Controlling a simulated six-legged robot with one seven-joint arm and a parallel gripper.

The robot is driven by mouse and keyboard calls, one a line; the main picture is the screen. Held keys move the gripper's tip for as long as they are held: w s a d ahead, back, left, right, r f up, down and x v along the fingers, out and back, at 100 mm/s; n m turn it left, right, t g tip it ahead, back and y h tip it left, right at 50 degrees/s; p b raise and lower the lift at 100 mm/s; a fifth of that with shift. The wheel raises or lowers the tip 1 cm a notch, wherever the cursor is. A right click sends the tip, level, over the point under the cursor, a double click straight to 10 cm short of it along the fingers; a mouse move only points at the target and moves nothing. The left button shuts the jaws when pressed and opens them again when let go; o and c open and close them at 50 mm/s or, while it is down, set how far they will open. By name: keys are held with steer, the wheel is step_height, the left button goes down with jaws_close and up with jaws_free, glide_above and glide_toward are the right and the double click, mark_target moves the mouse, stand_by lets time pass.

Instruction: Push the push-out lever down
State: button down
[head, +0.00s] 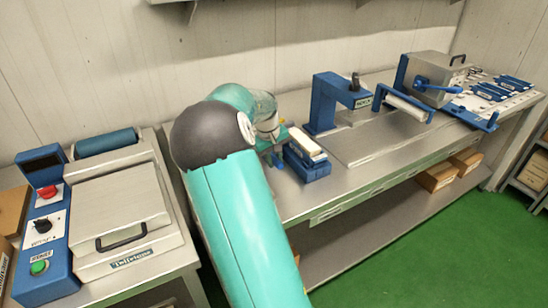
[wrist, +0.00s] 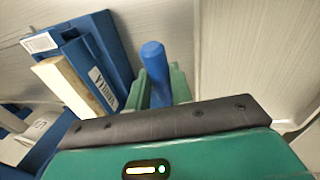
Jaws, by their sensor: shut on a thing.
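The push-out lever shows in the wrist view as a blue rod with a rounded end (wrist: 154,62). The green fingers of my gripper (wrist: 161,84) stand on either side of it and are shut on it. The lever's lower part is hidden behind the fingers and the dark bar of my gripper. To its left is a blue device (wrist: 107,45) with a long cream block (wrist: 75,85) and a white label. In the head view the blue device (head: 308,168) stands on the bench just right of my gripper (head: 272,154). I cannot make out the lever there.
The steel bench (head: 375,150) runs along the wall. A blue press stand (head: 325,100), a blue frame with a white roller (head: 405,105) and a steel box (head: 436,75) stand to the right. A machine with a lidded box (head: 115,212) is at the left.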

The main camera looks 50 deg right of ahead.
steer(key=shift+s+a+f+t, duration=0.1)
steer(key=shift+s+f+t, duration=0.05)
steer(key=shift+f+t, duration=0.5)
steer(key=c, duration=1.2)
jaws_free()
steer(key=shift+c, duration=0.2)
steer(key=v, duration=1.3)
steer(key=shift+a+r, duration=0.3)
steer(key=shift+a, duration=0.1)
